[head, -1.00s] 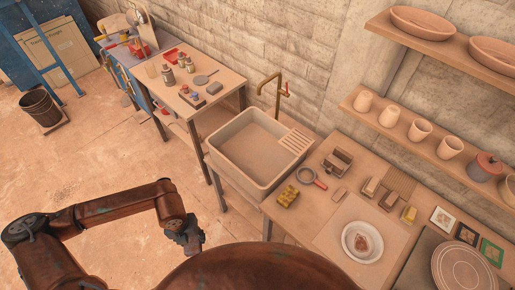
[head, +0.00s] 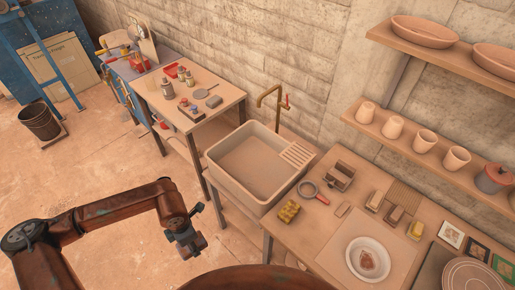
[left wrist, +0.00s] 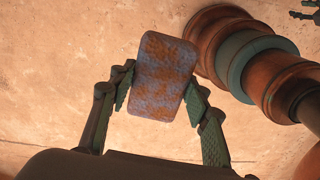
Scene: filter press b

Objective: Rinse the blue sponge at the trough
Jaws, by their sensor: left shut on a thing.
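The blue sponge (left wrist: 163,76) is a rounded block, bluish with brown stains over its face. My left gripper (left wrist: 160,95) is shut on its sides, between the two green finger pads. In the head view my left gripper (head: 188,243) hangs over the floor, left of and in front of the trough (head: 233,188), and apart from it. I cannot make out the sponge in that view. The trough is a pale basin with a ribbed draining end; a brass tap (head: 272,98) stands behind it. A small dark part at the wrist view's upper right edge may be my right gripper (left wrist: 305,15).
A worktable right of the trough holds a yellow sponge (head: 289,211), a round strainer (head: 308,190), a plate (head: 368,259) and small blocks. A table with bottles (head: 186,77) stands left of the trough. Open floor (head: 100,165) lies at left.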

